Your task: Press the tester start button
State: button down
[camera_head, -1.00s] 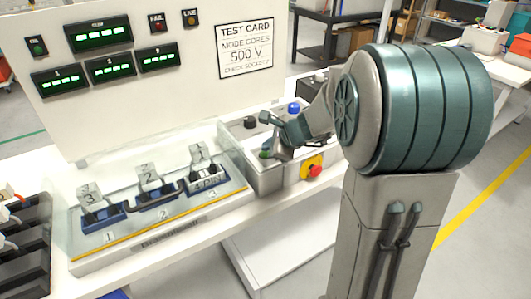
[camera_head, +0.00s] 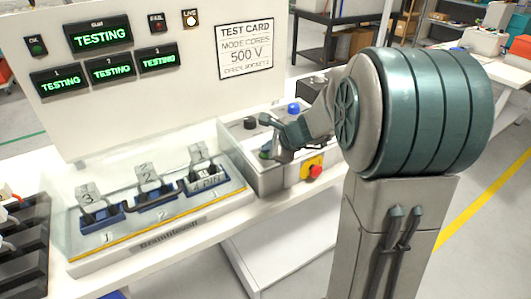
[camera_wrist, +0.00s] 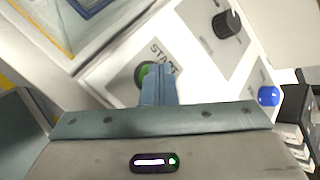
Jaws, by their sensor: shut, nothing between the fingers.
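The green start button (camera_wrist: 141,72) is on the tester's control box (camera_head: 254,177), beside the word START in the wrist view. My gripper (camera_wrist: 158,72) is shut and empty, with its fingertips over the button and covering part of it. Contact looks likely, but I cannot tell how far the button is pressed. In the head view my gripper (camera_head: 272,152) is at the front left of the control box. The tester displays (camera_head: 100,34) read TESTING in green, and the LIVE lamp (camera_head: 190,19) is lit.
A red emergency button (camera_head: 315,171) on a yellow plate is on the box front. A blue button (camera_head: 294,109) and a black knob (camera_head: 250,123) are on its top. Numbered sockets with plugs (camera_head: 155,190) sit to the left. A test card (camera_head: 245,49) reads 500 V.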

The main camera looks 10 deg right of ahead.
jog(key=shift+r+p, duration=0.65)
jog(key=shift+r, duration=0.15)
notch_tip(320, 180, up, 5)
jog(key=p, duration=0.4)
jog(key=shift+r, duration=0.1)
dwell(0.5)
jog(key=s+a+r+n+g, duration=0.1)
jog(key=s+a+n+g, duration=0.1)
jog(key=s+n, duration=0.45)
jog(key=s+a+r+n+g, duration=0.1)
jog(key=s+a+n, duration=0.2)
jog(key=s+n, duration=0.35)
jog(key=s+d+f+n+g+h, duration=0.1)
jog(key=s+d+n+h, duration=0.3)
jog(key=s+n, duration=0.4)
jog(key=s+g, duration=0.1)
jog(key=s, duration=0.5)
jog(key=shift+d, duration=0.2)
